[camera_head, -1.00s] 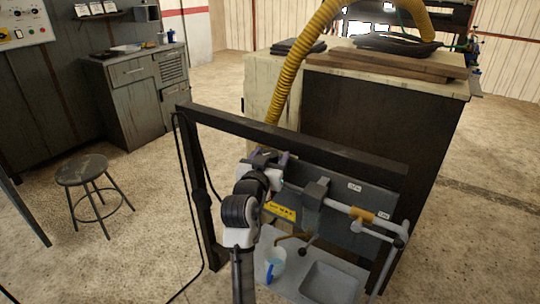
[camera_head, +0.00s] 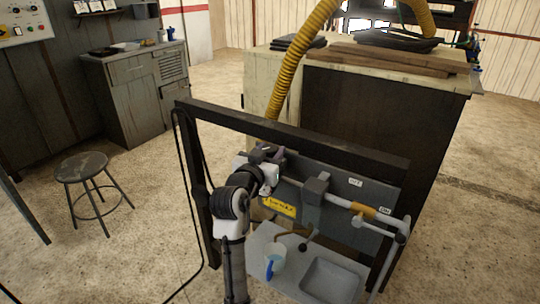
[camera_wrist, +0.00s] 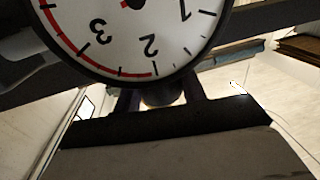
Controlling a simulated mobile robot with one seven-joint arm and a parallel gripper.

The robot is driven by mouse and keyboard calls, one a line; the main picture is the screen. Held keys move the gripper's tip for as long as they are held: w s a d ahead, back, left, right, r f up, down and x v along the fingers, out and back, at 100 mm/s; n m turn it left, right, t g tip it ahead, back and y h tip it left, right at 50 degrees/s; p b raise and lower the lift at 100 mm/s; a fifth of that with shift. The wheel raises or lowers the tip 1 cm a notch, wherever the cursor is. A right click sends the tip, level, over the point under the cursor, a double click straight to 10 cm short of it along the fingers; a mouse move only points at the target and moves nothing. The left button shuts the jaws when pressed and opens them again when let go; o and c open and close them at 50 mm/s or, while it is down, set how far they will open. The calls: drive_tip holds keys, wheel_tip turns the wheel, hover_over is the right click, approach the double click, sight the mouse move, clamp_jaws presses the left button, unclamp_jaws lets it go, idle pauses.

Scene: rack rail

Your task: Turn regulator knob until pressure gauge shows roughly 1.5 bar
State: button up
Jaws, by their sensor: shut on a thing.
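The pressure gauge (camera_wrist: 140,35) fills the top of the wrist view, upside down and cut off by the frame edge. It has a white face, a black rim, a red arc near 3, and the numerals 2 and 3 in sight. Only a bit of red at its hub shows, so I cannot read the needle. My gripper (camera_wrist: 160,98) is shut on the regulator knob (camera_wrist: 160,92), a small round shape below the gauge, mostly hidden between the dark fingers. In the head view, my wrist hides the gauge and knob at the left end of the panel (camera_head: 339,216).
A grey pipe with a yellow band (camera_head: 363,210) and a grey box-shaped fitting (camera_head: 313,198) lie right of my gripper. A dark frame beam (camera_head: 300,135) runs behind and above.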

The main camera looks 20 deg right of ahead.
drive_tip(key=m+g+h+b, duration=0.1)
drive_tip(key=g+b, duration=0.1)
drive_tip(key=m+g+h+b, duration=0.3)
drive_tip(key=m+g, duration=0.1)
drive_tip(key=shift+w+f+b, duration=0.1)
drive_tip(key=shift+f+b, duration=0.15)
drive_tip(key=shift+b, duration=0.15)
drive_tip(key=m+g+h+b, duration=0.1)
drive_tip(key=m+g, duration=0.1)
drive_tip(key=g, duration=0.2)
drive_tip(key=m+g+b, duration=0.1)
drive_tip(key=m+g, duration=0.2)
drive_tip(key=g, duration=0.1)
drive_tip(key=shift+r+g+h+b, duration=0.2)
drive_tip(key=shift+g+h+b, duration=0.2)
drive_tip(key=shift+m+g, duration=0.3)
drive_tip(key=shift+m, duration=0.1)
drive_tip(key=o, duration=1)
drive_tip(key=shift+c, duration=0.2)
drive_tip(key=w+a+b, duration=0.1)
drive_tip(key=a+b, duration=0.1)
drive_tip(key=a, duration=1.1)
drive_tip(key=shift+w+a, duration=0.2)
drive_tip(key=shift+a, duration=0.15)
